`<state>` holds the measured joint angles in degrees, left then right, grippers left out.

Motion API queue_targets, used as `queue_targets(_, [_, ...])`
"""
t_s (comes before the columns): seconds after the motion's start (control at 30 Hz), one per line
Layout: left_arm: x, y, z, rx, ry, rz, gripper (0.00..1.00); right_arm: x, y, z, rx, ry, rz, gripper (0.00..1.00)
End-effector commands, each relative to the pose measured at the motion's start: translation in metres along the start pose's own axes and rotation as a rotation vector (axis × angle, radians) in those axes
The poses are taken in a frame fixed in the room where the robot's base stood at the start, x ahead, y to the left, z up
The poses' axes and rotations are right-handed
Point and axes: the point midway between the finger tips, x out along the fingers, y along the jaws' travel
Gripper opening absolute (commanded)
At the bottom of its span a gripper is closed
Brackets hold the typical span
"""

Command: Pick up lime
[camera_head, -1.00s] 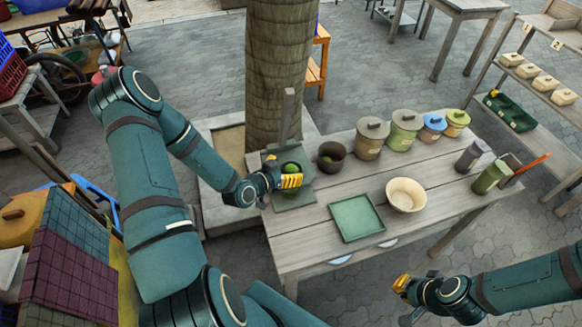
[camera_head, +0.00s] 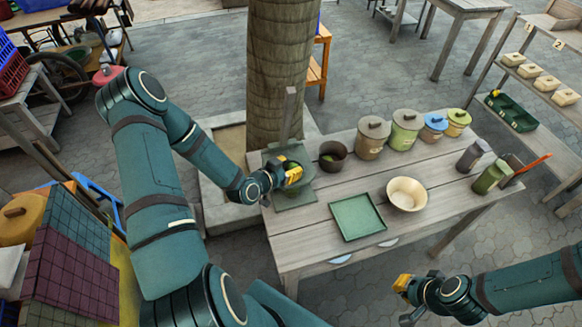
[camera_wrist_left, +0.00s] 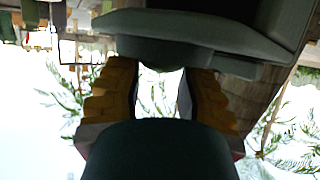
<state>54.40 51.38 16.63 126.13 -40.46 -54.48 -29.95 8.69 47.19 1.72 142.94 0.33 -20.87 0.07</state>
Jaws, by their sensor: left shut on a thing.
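A dark bowl (camera_head: 333,160) stands close right of the left gripper. A green square tray (camera_head: 357,218), a cream bowl (camera_head: 406,195) and several lidded jars (camera_head: 405,131) stand further right. A tree trunk (camera_head: 280,70) rises behind the table's left end.

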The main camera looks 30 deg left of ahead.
Motion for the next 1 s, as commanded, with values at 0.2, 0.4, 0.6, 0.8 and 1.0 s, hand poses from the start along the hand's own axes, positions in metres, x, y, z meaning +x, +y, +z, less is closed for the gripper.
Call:
queue_targets(0.2, [-0.003,0.0,-0.007,0.001,0.0,0.0,0.0,0.0,0.0,0.0,0.0,0.0,0.0,0.0])
queue_targets(0.4, [-0.013,0.0,-0.034,0.004,0.001,0.001,0.0,-0.001,0.0,0.0,0.0,0.0,0.0,0.0])
queue_targets(0.6, [-0.027,0.0,-0.067,0.004,0.001,0.0,0.0,-0.002,-0.001,0.0,0.0,0.0,0.0,0.0])
queue_targets(0.8, [-0.036,0.0,-0.087,0.001,0.0,0.001,0.0,-0.003,-0.001,0.0,0.0,0.0,-0.001,0.0])
queue_targets(1.0, [-0.038,0.0,-0.092,0.0,-0.001,0.0,0.0,-0.003,-0.001,0.0,0.0,0.0,-0.001,0.0])
